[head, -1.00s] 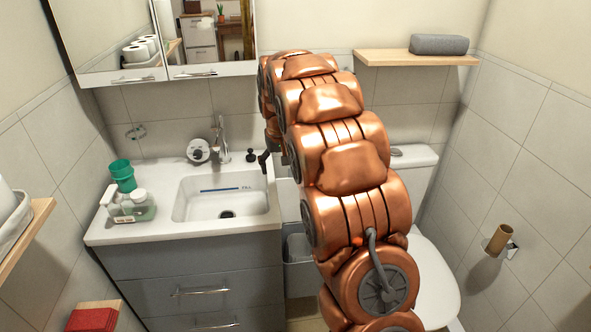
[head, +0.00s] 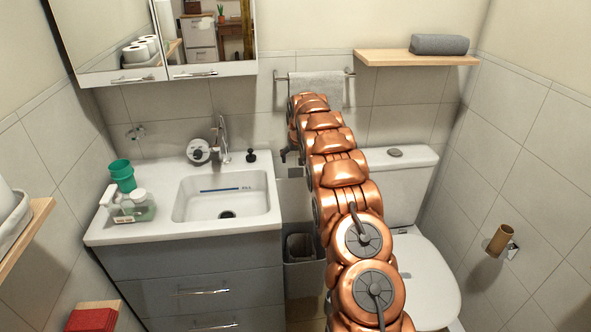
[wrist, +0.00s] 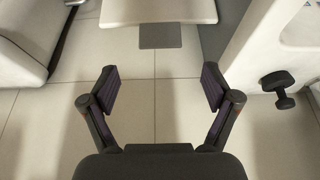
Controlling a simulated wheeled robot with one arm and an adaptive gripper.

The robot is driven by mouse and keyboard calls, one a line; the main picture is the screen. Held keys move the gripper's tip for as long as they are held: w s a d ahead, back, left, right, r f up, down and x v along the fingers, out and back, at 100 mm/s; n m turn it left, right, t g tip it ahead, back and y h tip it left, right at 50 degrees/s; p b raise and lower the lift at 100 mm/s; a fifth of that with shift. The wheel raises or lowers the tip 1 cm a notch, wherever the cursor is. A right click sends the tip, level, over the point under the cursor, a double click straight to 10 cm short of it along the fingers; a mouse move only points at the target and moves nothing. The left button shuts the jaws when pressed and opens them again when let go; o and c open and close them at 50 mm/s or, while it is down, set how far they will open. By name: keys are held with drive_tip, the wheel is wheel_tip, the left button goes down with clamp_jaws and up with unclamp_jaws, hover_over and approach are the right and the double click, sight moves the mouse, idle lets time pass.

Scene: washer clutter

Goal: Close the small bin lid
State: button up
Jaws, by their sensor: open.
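The small bin (head: 301,250) is a grey container on the floor between the vanity and the toilet, in the head view. Its top looks open, with a dark inside. A grey panel (head: 291,205) stands upright behind the opening and seems to be the raised lid; my arm covers its right side. My gripper (head: 290,155) is above and behind the bin, near the tiled wall, small and partly hidden by my arm. In the wrist view my gripper (wrist: 162,90) is open, with nothing between its fingers. I cannot make out the bin for sure there.
The vanity with a sink (head: 227,197) stands left of the bin, and the toilet (head: 425,280) right. A towel (head: 318,88) hangs on the wall behind my arm. A black knob (wrist: 278,82) shows at the right of the wrist view.

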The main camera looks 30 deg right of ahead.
sight(296, 169)
drive_tip(key=shift+p+x, duration=1.05)
drive_tip(key=shift+x, duration=2.8)
drive_tip(key=shift+c, duration=0.2)
drive_tip(key=shift+a, duration=0.1)
clamp_jaws()
